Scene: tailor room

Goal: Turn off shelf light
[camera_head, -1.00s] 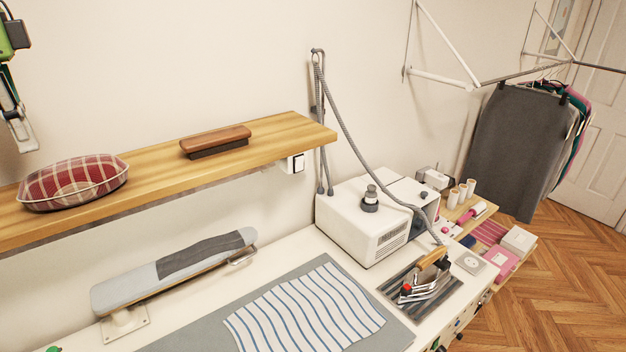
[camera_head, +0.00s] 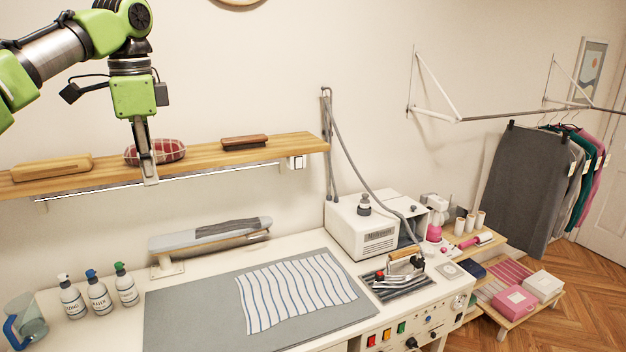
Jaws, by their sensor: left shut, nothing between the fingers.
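The wooden wall shelf (camera_head: 200,160) runs across the left half of the view. A light strip (camera_head: 215,174) runs under it and looks pale; I cannot tell for sure whether it is lit. A small white switch box with a dark part (camera_head: 296,162) sits under the shelf's right end. My left gripper (camera_head: 150,182) points down, shut and empty, in front of the shelf near the plaid cushion, well to the left of the switch. My right gripper is not in view.
On the shelf are a wooden block (camera_head: 50,167), a plaid cushion (camera_head: 170,152) and a brush (camera_head: 244,142). Below, the table holds spray bottles (camera_head: 98,292), a sleeve board (camera_head: 212,234), striped cloth (camera_head: 295,292), a steam unit (camera_head: 362,228) and an iron (camera_head: 400,272). A grey hose hangs right of the switch.

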